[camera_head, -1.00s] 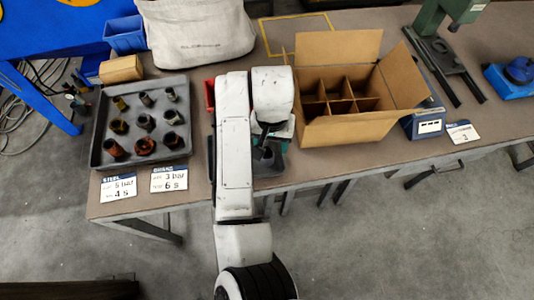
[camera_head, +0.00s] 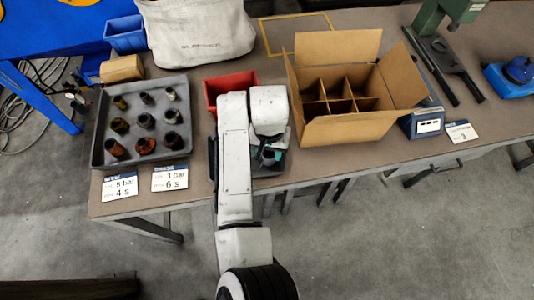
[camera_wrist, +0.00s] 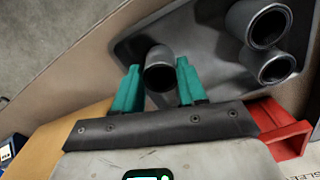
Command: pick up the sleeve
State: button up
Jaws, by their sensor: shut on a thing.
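A dark grey sleeve (camera_wrist: 160,75), a short open tube, stands between the teal fingers of my gripper (camera_wrist: 157,84) in the wrist view. The fingers are shut on its sides. Two more grey sleeves (camera_wrist: 262,24) (camera_wrist: 270,66) stand to the right on the same dark grey tray (camera_wrist: 215,75). Whether the held sleeve still touches the tray is unclear. In the head view, my gripper (camera_head: 269,157) is over the small tray (camera_head: 270,171) near the table's front edge, and my arm hides much of it.
A red bin (camera_head: 231,87) is just behind the small tray. A divided cardboard box (camera_head: 345,130) stands to its right. A large grey tray (camera_head: 99,151) with several brown and dark sleeves lies left. Two label cards (camera_head: 120,187) (camera_head: 170,179) lie along the front edge.

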grip_shut()
jog(key=shift+r, duration=0.1)
